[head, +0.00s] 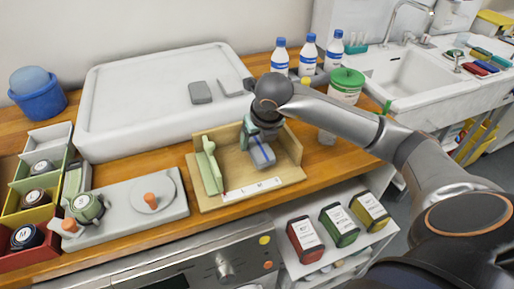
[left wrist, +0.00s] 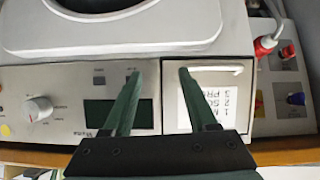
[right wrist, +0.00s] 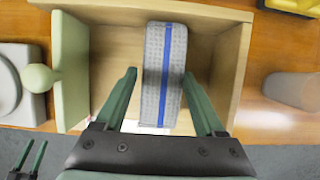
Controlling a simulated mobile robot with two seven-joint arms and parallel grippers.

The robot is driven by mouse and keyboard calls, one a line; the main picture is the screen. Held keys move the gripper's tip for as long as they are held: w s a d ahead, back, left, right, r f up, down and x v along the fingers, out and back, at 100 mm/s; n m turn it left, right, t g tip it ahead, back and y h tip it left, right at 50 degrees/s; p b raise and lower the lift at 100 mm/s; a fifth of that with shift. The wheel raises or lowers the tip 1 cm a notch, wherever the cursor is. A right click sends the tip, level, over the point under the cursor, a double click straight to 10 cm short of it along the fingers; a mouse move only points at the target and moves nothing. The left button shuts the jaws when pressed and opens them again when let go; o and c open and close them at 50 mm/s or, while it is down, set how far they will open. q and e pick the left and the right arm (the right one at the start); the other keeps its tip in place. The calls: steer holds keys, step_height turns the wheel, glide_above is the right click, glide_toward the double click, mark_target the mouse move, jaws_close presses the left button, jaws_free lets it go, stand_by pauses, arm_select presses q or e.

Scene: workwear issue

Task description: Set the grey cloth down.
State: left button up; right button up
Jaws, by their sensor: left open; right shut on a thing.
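The grey cloth (right wrist: 154,78) is a folded, rounded pad with a blue stripe, seen in the right wrist view. My right gripper (right wrist: 160,80) is shut on it. In the head view the cloth (head: 262,155) hangs below the right gripper (head: 262,130), over the inside of a wooden open-front box (head: 215,193). I cannot tell whether the cloth touches the box floor. The box has a green panel with a knob (head: 211,168) at its left. My left gripper (left wrist: 158,72) is open and empty before a machine's control panel, outside the head view.
A grey tray (head: 175,206) with a round plate and orange knobs stands left of the box. Bottles (head: 309,54) and a green-lidded tub (head: 345,88) stand behind right. A white basin board (head: 150,95) lies behind. Coloured bins (head: 28,208) are far left.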

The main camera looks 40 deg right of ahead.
mark_target(258, 147)
steer(key=shift+f+p, duration=0.3)
steer(key=shift+f, duration=1.25)
steer(key=o, duration=1.3)
steer(key=v, duration=1.2)
steer(key=shift+d, duration=0.1)
